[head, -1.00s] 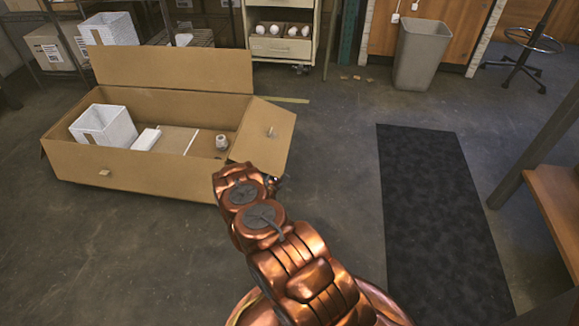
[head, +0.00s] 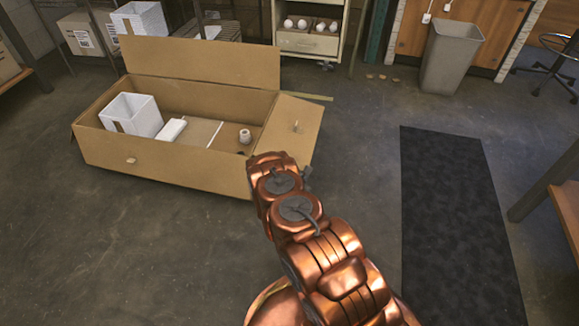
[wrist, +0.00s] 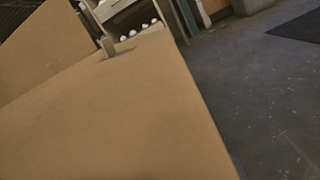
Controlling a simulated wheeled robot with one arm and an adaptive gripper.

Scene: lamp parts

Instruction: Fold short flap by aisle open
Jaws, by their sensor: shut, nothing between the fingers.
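The open cardboard box (head: 170,168) stands on the floor at the left in the head view. Its right short flap (head: 292,130), on the side of the dark mat, is tilted outward from the box and has a small peg on it. A large tan panel (wrist: 110,110), which looks like this flap, fills much of the wrist view, with a peg (wrist: 107,46) near its far edge. My copper arm reaches to the box's near right corner in the head view. Its end hides part of that corner, and my gripper's fingers do not show in either view.
The box holds a white bin (head: 131,115), a white block (head: 171,130) and a small pale fitting (head: 245,136). Its long back flap (head: 200,62) stands up. A dark mat (head: 455,220) lies to the right, with bare floor between. A grey waste bin (head: 450,57) stands behind.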

